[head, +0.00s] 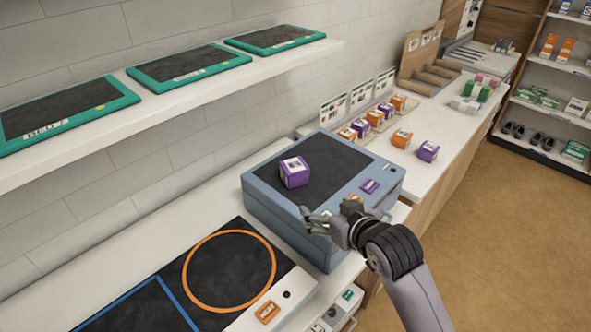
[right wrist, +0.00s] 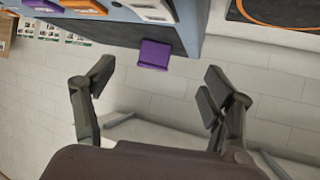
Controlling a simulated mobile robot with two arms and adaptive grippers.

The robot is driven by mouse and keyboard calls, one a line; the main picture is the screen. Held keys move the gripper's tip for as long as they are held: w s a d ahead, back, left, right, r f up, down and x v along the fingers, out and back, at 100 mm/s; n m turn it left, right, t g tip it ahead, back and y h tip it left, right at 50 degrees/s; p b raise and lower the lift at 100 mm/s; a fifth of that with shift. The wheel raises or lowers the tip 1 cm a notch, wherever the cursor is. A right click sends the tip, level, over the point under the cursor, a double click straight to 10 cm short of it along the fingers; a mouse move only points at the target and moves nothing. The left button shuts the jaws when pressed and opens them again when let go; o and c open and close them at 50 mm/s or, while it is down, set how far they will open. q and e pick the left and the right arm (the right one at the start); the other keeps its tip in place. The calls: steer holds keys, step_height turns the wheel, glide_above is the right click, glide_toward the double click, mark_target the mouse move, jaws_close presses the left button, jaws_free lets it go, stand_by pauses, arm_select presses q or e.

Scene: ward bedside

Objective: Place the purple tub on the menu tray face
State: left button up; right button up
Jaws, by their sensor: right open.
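A purple tub (head: 296,180) with a white label on top rests on the dark top face (head: 340,159) of a blue-grey box (head: 288,223), which looks like the menu tray face. It sits towards the left side of that face. My right gripper (head: 311,221) is open and empty by the box's front side, apart from the tub. The right wrist view shows its spread fingers (right wrist: 158,100) with nothing between them; the purple tub (right wrist: 155,55) is beyond them at the dark face (right wrist: 125,33). My left gripper is out of view.
A panel (head: 290,293) with an orange ring lies in front. A shelf (head: 170,101) with green-framed boards overhangs the left. Another purple tub (head: 428,151) and an orange tub (head: 401,138) stand on the counter behind the box, near a row of several more.

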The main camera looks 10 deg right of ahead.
steer(key=t, duration=0.1)
glide_toward(296, 167)
steer(key=p+x, duration=0.3)
steer(key=x, duration=0.2)
steer(key=shift+p, duration=0.3)
steer(key=shift+w+a+f, duration=0.1)
steer(key=shift+w+f, duration=0.1)
steer(key=shift+w, duration=0.15)
steer(key=shift+w+a+f+p, duration=0.1)
steer(key=shift+w+p, duration=0.45)
steer(key=shift+p, duration=0.05)
steer(key=p+x, duration=0.1)
steer(key=x, duration=0.2)
steer(key=shift+w+f, duration=0.3)
steer(key=shift+w, duration=0.15)
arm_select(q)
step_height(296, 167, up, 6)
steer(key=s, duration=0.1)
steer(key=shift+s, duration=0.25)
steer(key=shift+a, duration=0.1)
